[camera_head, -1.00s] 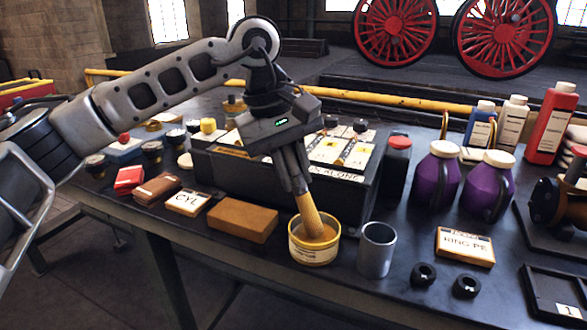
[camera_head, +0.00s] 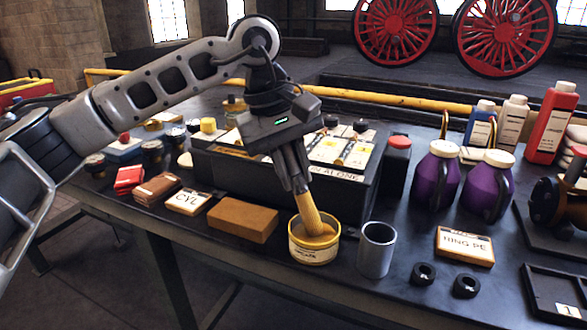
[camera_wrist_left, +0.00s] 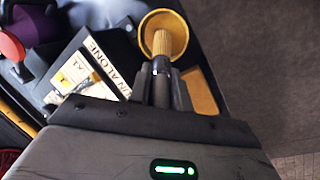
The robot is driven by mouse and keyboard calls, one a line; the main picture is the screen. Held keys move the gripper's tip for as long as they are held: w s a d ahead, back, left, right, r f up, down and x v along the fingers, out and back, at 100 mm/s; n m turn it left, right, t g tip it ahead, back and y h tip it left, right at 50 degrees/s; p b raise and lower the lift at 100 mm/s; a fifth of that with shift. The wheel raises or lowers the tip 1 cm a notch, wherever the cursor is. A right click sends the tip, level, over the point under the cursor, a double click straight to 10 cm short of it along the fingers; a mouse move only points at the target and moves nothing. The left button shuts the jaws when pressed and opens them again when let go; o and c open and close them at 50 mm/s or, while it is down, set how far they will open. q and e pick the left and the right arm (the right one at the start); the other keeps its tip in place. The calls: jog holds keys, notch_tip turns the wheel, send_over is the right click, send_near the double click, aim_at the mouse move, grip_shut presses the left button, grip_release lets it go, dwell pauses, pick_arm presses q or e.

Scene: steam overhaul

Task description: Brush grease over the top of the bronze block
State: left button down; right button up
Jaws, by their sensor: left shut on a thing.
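My left gripper (camera_head: 298,182) is shut on the handle of a brush (camera_head: 308,212) with tan bristles. The brush is tilted, its bristle end down inside the open grease tin (camera_head: 314,254). The left wrist view also shows the brush (camera_wrist_left: 163,43) over the yellow-rimmed tin (camera_wrist_left: 180,17). The brown-orange bronze block (camera_head: 242,220) lies flat on the bench just left of the tin, and its top looks bare. Part of the block (camera_wrist_left: 199,92) shows beside the gripper in the wrist view. My right gripper is not in view.
A grey metal cup (camera_head: 376,250) stands right of the tin. A black case (camera_head: 345,200) is behind it. A CYL card box (camera_head: 187,202) lies left of the block. Purple jugs (camera_head: 436,180) stand at the right, with two black rings (camera_head: 466,286) in front.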

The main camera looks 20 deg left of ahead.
pick_arm(q)
jog(key=shift+r+p, duration=2.25)
jog(key=shift+r, duration=1.1)
jog(key=shift+f, duration=0.1)
